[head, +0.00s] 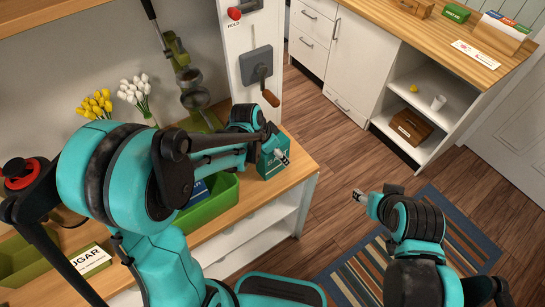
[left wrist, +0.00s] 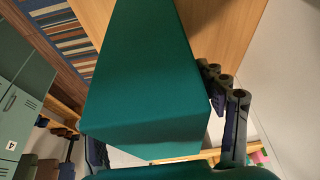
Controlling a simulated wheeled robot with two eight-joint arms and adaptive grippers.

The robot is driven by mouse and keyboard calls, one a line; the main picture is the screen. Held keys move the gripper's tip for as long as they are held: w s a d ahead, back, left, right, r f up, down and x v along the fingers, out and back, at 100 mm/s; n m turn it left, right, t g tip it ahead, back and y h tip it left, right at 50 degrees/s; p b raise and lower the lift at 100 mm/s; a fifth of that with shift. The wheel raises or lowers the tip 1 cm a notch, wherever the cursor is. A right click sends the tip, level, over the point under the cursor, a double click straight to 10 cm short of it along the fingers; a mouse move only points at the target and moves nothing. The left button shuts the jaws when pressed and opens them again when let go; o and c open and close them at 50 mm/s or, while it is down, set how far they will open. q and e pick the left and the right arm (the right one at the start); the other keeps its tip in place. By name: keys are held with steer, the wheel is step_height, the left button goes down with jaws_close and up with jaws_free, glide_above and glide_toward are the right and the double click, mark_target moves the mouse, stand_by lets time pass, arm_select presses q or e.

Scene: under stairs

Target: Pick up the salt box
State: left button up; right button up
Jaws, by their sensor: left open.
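A teal box (head: 270,166), which looks like the salt box, stands near the right end of the wooden counter; its label is not readable. My left gripper (head: 276,150) is at this box, its jaws open around it. In the left wrist view the teal box (left wrist: 150,85) fills the middle, with a dark finger on either side of its near end. A gap shows beside the right finger; contact on the left side cannot be told. My right gripper (head: 376,193) is open and empty over the floor, away from the counter.
A green tray (head: 225,207) with a blue item lies left of the box, partly behind my arm. A wall unit with a crank (head: 257,66) is behind. A white cabinet (head: 362,62) stands across open floor.

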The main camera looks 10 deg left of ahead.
arm_select(q)
steer(key=shift+r, duration=0.1)
steer(key=shift+c, duration=0.7)
steer(key=c, duration=1.4)
steer(key=shift+c, duration=0.2)
steer(key=shift+r, duration=0.55)
steer(key=d+r+p, duration=0.3)
steer(key=d+r, duration=0.7)
steer(key=d, duration=0.1)
steer(key=shift+d+p, duration=0.3)
steer(key=shift+p, duration=0.1)
steer(key=shift+w, duration=0.1)
